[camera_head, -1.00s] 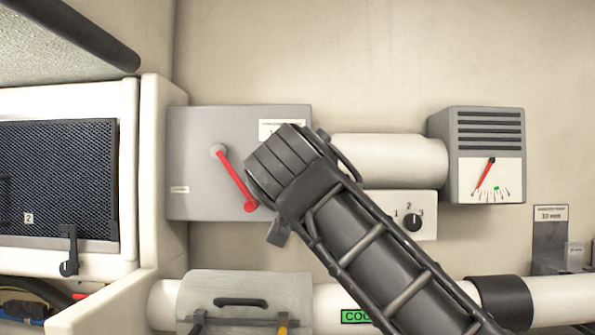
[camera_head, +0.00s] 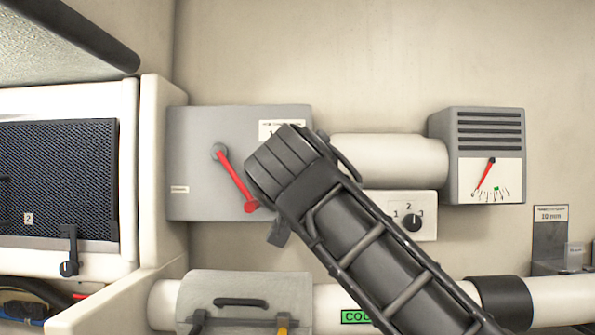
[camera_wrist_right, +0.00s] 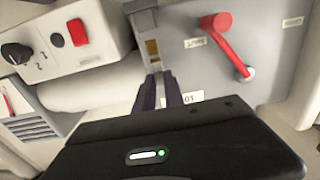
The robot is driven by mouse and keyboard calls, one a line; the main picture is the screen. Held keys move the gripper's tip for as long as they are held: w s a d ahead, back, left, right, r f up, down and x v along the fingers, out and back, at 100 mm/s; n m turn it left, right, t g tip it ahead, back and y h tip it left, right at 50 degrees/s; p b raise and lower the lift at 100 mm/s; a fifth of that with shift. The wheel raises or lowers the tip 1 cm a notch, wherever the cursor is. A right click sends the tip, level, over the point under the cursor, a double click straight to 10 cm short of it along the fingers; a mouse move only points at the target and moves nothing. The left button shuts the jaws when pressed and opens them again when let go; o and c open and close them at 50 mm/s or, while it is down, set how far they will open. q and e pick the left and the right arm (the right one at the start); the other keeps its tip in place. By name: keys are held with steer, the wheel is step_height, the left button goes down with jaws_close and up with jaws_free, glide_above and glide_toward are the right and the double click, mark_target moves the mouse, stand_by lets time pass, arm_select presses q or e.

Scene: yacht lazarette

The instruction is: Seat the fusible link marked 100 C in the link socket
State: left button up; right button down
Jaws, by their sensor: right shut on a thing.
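My right gripper (camera_wrist_right: 159,78) is shut on a thin, pale piece (camera_wrist_right: 160,92), mostly hidden between the dark fingers; no marking on it can be read. The fingertips are close to a dark upright socket (camera_wrist_right: 147,32) with a brass-coloured part (camera_wrist_right: 152,47) on the grey box. I cannot tell whether the held piece touches the socket or is in it. In the head view my right wrist covers this side of the grey box (camera_head: 195,135), hiding the fingers and the socket. My left gripper is not in view.
A red lever (camera_head: 236,180) is on the box face, close to my wrist. A white pipe (camera_head: 390,160) runs right to a vented gauge box (camera_head: 490,155). A rotary-switch panel (camera_head: 426,228) is below the pipe. A lidded box (camera_head: 245,290) sits lower down.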

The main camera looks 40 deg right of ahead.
steer(key=shift+f+b, duration=1.05)
steer(key=shift+f, duration=0.1)
stand_by(0.3)
steer(key=shift+d+f+b, duration=0.15)
steer(key=shift+f+b, duration=0.35)
steer(key=shift+f, duration=0.05)
steer(key=c, duration=1.3)
jaws_free()
steer(key=shift+c, duration=0.2)
